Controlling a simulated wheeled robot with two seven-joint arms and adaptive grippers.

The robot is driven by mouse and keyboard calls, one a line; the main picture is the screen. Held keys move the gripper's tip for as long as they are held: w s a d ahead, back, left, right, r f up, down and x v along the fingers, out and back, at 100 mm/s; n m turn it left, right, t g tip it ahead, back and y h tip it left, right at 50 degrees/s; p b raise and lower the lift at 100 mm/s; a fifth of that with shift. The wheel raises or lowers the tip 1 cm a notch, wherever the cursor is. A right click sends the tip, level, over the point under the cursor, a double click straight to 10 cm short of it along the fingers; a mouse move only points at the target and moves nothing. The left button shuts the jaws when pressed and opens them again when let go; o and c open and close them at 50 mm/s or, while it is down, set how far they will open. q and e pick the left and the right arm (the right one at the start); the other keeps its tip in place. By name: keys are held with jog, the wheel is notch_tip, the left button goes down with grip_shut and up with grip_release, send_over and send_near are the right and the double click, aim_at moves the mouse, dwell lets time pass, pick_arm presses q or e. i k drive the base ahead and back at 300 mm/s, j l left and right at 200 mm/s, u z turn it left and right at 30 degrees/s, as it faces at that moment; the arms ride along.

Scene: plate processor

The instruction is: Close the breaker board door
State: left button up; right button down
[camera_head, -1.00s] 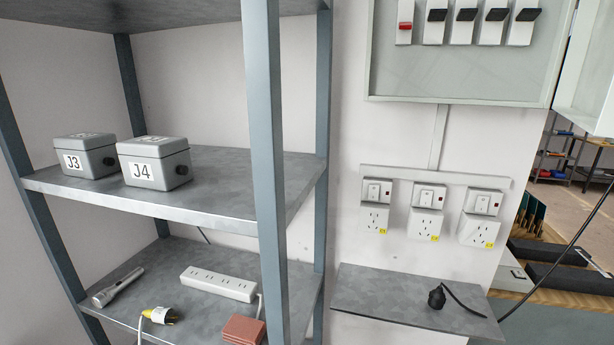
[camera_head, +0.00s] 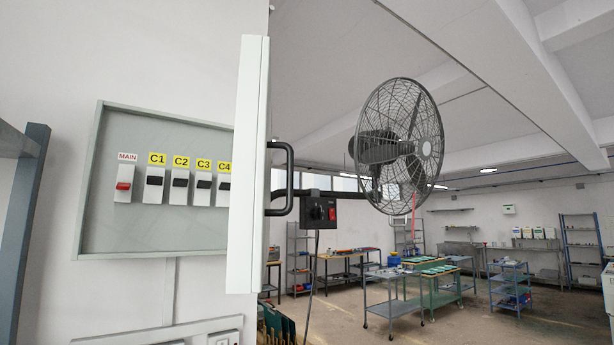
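The breaker board (camera_head: 110,225) is a grey box on the wall at the left, with a red MAIN switch (camera_head: 124,185) and dark switches labelled C1 to C4. Its white door (camera_head: 248,170) stands open at the right side, seen nearly edge-on and jutting out toward me. A black handle (camera_head: 288,178) sticks out from the door's right-hand face. The door hides the right edge of the board. Neither of my grippers is in view.
A wall fan (camera_head: 402,145) on a black arm with a control box (camera_head: 320,212) is behind the door's handle. A shelf post (camera_head: 22,230) stands at the far left. Wheeled tables (camera_head: 392,300) and shelves are farther back in the room.

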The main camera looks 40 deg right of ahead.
aim_at(251, 213)
jog(key=k+l+z, duration=0.1)
jog(key=z, duration=0.25)
jog(key=k+l+z, duration=0.1)
jog(key=l+z, duration=0.25)
